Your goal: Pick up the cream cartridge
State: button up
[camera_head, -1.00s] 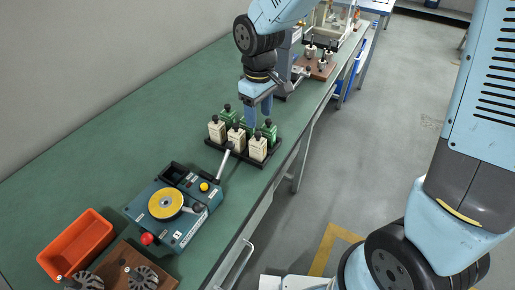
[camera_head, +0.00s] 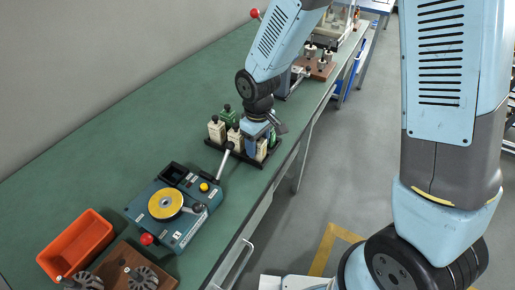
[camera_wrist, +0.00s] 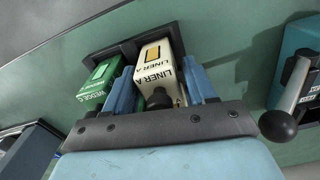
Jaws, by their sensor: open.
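Cream cartridges with black knobs stand with green ones in a black rack (camera_head: 243,158) on the bench. My gripper (camera_head: 257,148) is down over the right end of the rack in the head view, largely covering the front right cream cartridge. In the wrist view a cream cartridge marked LINER A (camera_wrist: 154,62) stands between the two open blue fingers (camera_wrist: 160,88); contact cannot be told. A green cartridge marked WEDGE C (camera_wrist: 98,82) is just outside the left finger. Two other cream cartridges, one at the left (camera_head: 216,131) and one in the middle (camera_head: 235,140), remain visible.
A blue winding device (camera_head: 178,207) with a yellow disc and a raised lever stands in front of the rack. Its lever knob (camera_wrist: 278,125) is close to my gripper's right side. An orange bin (camera_head: 76,243) is at the near left.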

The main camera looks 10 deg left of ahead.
jog(key=shift+f, duration=0.15)
jog(key=c, duration=0.9)
